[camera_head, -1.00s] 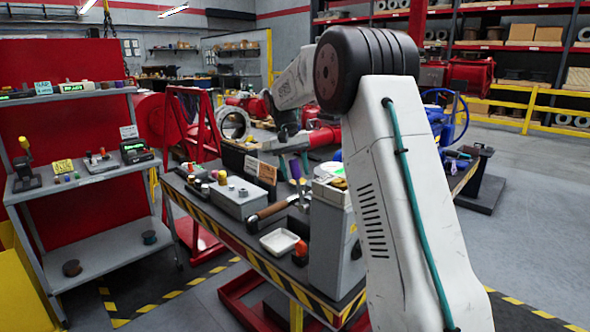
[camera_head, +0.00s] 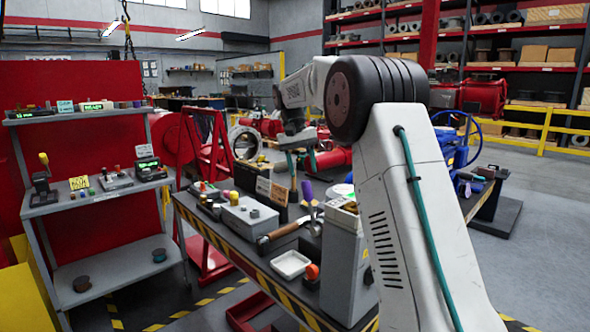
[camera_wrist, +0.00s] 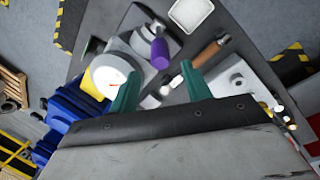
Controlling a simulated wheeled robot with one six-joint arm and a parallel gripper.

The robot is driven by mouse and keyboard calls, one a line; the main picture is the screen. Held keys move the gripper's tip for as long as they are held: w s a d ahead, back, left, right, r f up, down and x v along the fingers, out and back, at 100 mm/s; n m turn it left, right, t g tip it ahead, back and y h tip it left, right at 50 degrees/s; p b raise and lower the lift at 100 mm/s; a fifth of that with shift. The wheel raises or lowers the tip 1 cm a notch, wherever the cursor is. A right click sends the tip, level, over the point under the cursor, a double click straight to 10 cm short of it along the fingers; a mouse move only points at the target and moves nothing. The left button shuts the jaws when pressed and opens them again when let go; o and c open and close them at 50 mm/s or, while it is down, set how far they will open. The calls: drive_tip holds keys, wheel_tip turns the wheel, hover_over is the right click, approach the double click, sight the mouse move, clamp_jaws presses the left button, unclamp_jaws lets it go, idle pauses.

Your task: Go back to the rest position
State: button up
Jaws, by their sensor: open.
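My gripper (camera_wrist: 158,88) shows its two teal fingers spread apart in the wrist view, open with nothing held between them. It is above the workbench (camera_head: 235,262), over a cluster of tools. A hammer with a brown handle (camera_wrist: 208,54) lies just beyond the right finger. A purple handle (camera_wrist: 160,52) stands beyond the gap between the fingers. A white round-topped thing (camera_wrist: 107,74) is beside the left finger.
A white tray (camera_head: 291,264) and an orange round piece (camera_head: 312,271) are near the bench's front edge. A grey box (camera_head: 249,216) stands behind them. A grey shelf unit (camera_head: 115,262) is at left. A blue handwheel (camera_head: 463,137) is behind my arm. Open floor lies at far right.

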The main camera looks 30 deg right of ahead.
drive_tip(key=s+a+r+n+t, duration=0.1)
drive_tip(key=s+a+r, duration=0.2)
drive_tip(key=s+a, duration=0.5)
drive_tip(key=s+a+r+n+t, duration=0.15)
drive_tip(key=s+a, duration=0.35)
drive_tip(key=s, duration=0.7)
drive_tip(key=s+a+f+n, duration=0.1)
drive_tip(key=s+a+f, duration=0.1)
drive_tip(key=s, duration=0.5)
drive_tip(key=s+a+f+y, duration=0.1)
drive_tip(key=s+a+f, duration=0.1)
drive_tip(key=s+f, duration=0.3)
drive_tip(key=s+a+f+n, duration=0.1)
drive_tip(key=s+f, duration=0.3)
drive_tip(key=s, duration=0.7)
drive_tip(key=shift+a+f+n+t, duration=0.15)
drive_tip(key=shift+a+n+t, duration=0.25)
drive_tip(key=shift+a, duration=0.5)
